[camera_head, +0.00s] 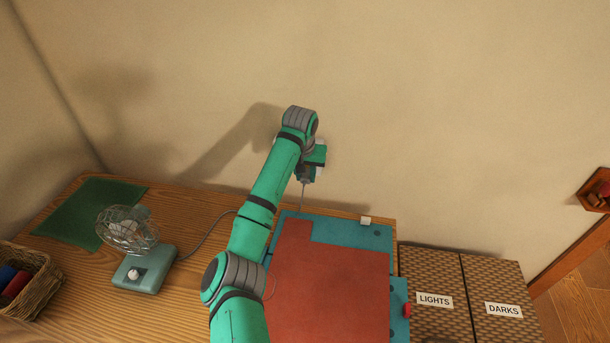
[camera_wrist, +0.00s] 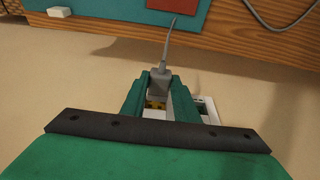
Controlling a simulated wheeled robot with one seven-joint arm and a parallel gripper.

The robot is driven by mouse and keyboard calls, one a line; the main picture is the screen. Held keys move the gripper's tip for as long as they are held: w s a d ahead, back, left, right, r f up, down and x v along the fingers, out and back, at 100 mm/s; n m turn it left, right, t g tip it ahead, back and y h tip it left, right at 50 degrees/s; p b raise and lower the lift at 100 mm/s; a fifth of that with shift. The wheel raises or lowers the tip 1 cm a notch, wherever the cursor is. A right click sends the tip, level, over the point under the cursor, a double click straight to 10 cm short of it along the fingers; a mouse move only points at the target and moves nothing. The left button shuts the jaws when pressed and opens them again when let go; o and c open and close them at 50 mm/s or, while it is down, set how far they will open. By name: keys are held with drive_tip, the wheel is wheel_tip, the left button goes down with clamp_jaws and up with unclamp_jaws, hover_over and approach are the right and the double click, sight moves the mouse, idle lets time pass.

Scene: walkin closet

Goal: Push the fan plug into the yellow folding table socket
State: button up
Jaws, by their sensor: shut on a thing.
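My gripper (camera_wrist: 159,84) is shut on the grey fan plug (camera_wrist: 160,80), whose cord runs up in the wrist view toward the table. A white socket plate (camera_wrist: 208,108) is on the wall behind the fingers, mostly covered by them. A small yellow patch (camera_wrist: 155,104) shows between the fingers, close to the plug. I cannot tell whether the plug touches it or any prongs are inside. In the head view my gripper (camera_head: 308,172) is at the wall above the table's back edge. The fan (camera_head: 145,272) stands on the table at left.
A teal board with a red-brown panel (camera_head: 345,270) lies on the wooden table (camera_head: 90,290), with a small white block (camera_head: 365,220) at its back edge. Left are a green mat (camera_head: 85,210) and a wicker basket (camera_head: 40,300). Lidded hampers (camera_head: 460,275) stand at right.

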drive_tip(key=shift+w+d, duration=0.15)
drive_tip(key=shift+w, duration=0.55)
drive_tip(key=shift+w+d, duration=0.15)
drive_tip(key=shift+w, duration=0.5)
idle(1.8)
drive_tip(key=o, duration=1.2)
drive_tip(key=shift+o, duration=0.2)
